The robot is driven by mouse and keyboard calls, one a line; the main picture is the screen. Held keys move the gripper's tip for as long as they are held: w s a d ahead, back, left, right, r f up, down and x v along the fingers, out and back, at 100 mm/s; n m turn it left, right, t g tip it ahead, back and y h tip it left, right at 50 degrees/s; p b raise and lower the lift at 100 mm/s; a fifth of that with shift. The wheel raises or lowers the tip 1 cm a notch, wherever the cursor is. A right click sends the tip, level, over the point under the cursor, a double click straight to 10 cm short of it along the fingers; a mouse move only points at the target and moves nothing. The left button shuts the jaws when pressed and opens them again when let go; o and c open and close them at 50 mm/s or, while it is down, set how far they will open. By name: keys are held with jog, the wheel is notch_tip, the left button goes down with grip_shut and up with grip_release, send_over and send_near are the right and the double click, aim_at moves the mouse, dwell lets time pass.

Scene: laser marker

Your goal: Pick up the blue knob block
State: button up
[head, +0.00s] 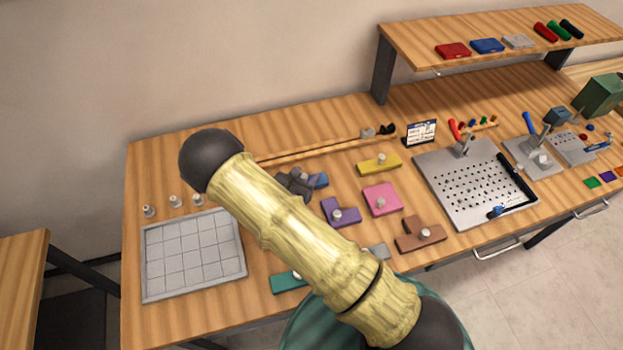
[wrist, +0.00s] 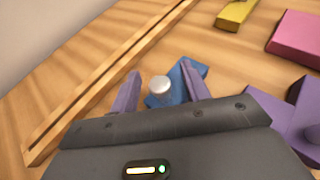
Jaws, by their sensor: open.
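The blue knob block (wrist: 188,80) lies on the table, and its pale round knob (wrist: 160,87) shows in the wrist view. My gripper (wrist: 161,80) is open, with one finger on each side of the knob and part of the block. Whether the fingers touch the block I cannot tell. In the head view the blue block (head: 320,180) peeks out at the right of my gripper (head: 298,184), which hides most of it. My arm crosses in front of the near table.
Around it lie a purple block (head: 342,214), a yellow block (head: 379,164), a pink block (head: 382,200) and a brown block (head: 421,236). A wooden strip (wrist: 110,72) runs behind the block. A grey grid tray (head: 192,252) lies at left.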

aim_at(304, 175)
dwell(0.5)
grip_shut()
notch_tip(304, 175, up, 10)
jog(key=shift+b, duration=1.15)
